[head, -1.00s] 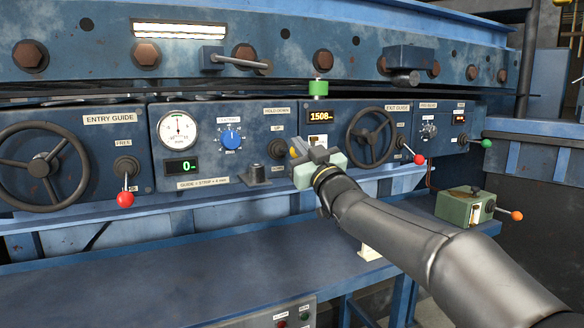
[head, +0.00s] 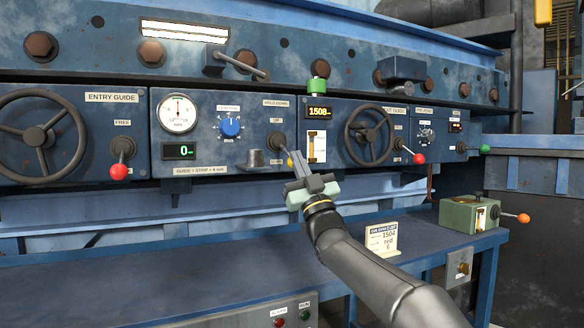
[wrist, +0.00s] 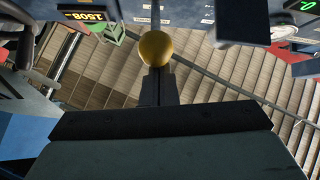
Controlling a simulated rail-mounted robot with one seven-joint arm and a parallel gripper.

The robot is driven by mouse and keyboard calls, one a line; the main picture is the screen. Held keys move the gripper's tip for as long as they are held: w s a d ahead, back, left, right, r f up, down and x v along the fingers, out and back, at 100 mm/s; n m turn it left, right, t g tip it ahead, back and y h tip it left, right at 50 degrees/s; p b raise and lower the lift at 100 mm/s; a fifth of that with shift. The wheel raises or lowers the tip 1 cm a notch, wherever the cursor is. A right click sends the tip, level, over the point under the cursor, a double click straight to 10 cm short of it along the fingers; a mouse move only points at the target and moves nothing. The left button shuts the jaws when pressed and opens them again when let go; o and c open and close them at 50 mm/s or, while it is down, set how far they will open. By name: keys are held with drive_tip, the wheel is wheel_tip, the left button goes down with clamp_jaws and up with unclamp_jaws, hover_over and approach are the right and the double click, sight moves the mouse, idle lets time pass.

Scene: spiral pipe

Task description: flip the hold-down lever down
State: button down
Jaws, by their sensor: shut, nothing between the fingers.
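The hold-down lever (head: 279,141) is on the blue control panel under the HOLD-DOWN label, with an UP mark above its round pivot. Its yellow knob (head: 290,161) shows to the lower right of the pivot, partly covered by my gripper. My gripper (head: 298,154) is shut and empty, with its fingertips right beside the knob. In the wrist view the yellow ball knob (wrist: 155,48) sits just beyond the shut fingertips (wrist: 157,72). I cannot tell whether they touch it. The lever's shaft is mostly hidden, so its exact angle is unclear.
Left of the lever are a dark knob (head: 255,158) and a blue dial (head: 230,126). To the right are a display (head: 318,112), a handwheel (head: 369,136) and a red-knobbed lever (head: 418,158). The bench (head: 200,270) below holds a card (head: 382,240) and a green box (head: 469,215).

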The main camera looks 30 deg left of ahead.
drive_tip(key=shift+w+f, duration=0.15)
drive_tip(key=shift+f, duration=0.2)
wheel_tip(320, 180, up, 4)
drive_tip(key=s+d, duration=0.2)
drive_tip(key=a+b+v, duration=0.1)
drive_tip(key=b+v, duration=0.1)
drive_tip(key=v, duration=0.8)
drive_tip(key=shift+f, duration=0.35)
